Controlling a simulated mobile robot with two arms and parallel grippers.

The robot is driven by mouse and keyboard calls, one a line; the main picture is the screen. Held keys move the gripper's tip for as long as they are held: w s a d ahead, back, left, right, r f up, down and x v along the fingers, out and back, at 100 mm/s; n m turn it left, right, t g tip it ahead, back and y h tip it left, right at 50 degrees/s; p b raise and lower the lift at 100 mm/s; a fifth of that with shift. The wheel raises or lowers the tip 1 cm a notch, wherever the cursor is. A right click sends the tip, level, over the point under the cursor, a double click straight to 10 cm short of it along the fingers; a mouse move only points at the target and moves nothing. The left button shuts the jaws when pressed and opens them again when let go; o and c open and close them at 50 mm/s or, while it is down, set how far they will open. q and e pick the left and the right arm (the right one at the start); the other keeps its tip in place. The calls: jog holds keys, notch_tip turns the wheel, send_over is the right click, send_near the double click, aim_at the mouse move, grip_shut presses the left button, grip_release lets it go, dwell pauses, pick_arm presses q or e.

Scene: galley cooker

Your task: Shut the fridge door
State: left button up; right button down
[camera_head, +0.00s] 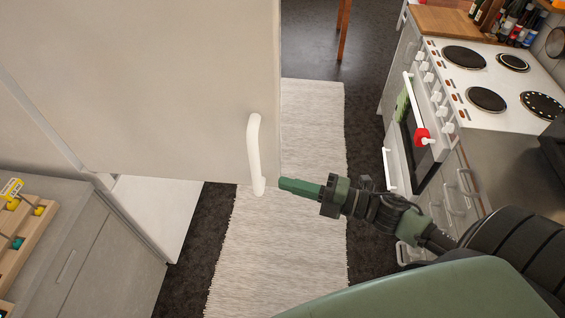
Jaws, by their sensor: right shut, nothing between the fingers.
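The fridge door (160,85) is a large pale panel filling the upper left of the head view. It stands swung out from the cabinet, over the edge of the light rug. Its white vertical handle (254,150) is near the door's right edge. My right gripper (283,184) is shut and empty. Its green fingertips are just right of the handle's lower end, and I cannot tell whether they touch it or the door. My left gripper is not in view.
A light woven rug (290,240) runs along the dark floor. On the right is a white cooker (480,75) with an oven handle and a red item on it. At the lower left is a grey counter (75,220) with a wooden rack (22,240).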

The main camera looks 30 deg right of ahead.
pick_arm(q)
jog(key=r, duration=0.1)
jog(key=p, duration=0.1)
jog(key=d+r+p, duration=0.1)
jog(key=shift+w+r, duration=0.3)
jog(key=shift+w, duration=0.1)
pick_arm(e)
jog(key=w, duration=0.5)
jog(key=shift+d, duration=0.15)
